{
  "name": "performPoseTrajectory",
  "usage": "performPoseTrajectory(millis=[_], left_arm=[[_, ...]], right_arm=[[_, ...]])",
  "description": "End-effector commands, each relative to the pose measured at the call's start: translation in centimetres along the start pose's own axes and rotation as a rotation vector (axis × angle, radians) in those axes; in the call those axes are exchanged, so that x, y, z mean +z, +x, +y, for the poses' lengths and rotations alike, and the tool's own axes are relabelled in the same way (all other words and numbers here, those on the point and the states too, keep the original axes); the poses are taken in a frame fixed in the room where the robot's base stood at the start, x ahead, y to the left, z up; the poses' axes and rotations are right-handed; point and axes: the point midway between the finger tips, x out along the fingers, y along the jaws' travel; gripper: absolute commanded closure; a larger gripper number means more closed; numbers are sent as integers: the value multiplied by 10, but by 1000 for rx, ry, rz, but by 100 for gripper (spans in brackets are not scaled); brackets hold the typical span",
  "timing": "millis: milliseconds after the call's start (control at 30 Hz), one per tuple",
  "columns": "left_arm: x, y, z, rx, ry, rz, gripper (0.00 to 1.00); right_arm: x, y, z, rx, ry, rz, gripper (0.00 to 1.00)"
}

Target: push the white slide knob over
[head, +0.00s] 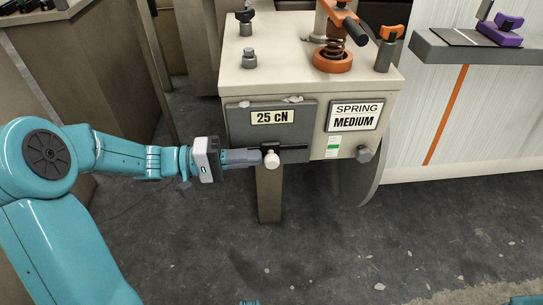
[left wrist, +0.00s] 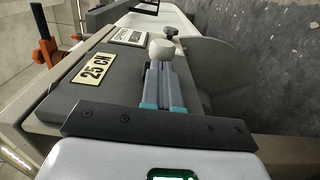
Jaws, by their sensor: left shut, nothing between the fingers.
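The white slide knob (head: 271,159) is on the front of the cream machine box, at the dark slot (head: 295,147) under the "25 cN" label. My left gripper (head: 257,157) is shut and empty. It reaches in from the left, with its fingertips right beside the knob's left side. In the left wrist view the shut fingers (left wrist: 161,70) point at the round white knob (left wrist: 162,49), which stands just past their tips. I cannot tell whether they touch it. My right gripper is not in view.
An orange spring post (head: 333,58) stands on top of the box. A grey ledge (head: 455,47) is at the upper right. The floor below is open.

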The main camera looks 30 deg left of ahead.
Motion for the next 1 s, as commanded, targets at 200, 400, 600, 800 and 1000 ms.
performPoseTrajectory(millis=[200,400,600,800,1000], left_arm=[[0,7,0,0,0,1,100],[0,13,0,0,0,0,100],[0,19,0,0,-1,2,100],[0,20,0,0,-1,2,100],[-1,14,0,0,0,3,100]], right_arm=[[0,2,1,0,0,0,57],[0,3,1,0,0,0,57],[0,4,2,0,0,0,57],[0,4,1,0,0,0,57],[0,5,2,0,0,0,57]])
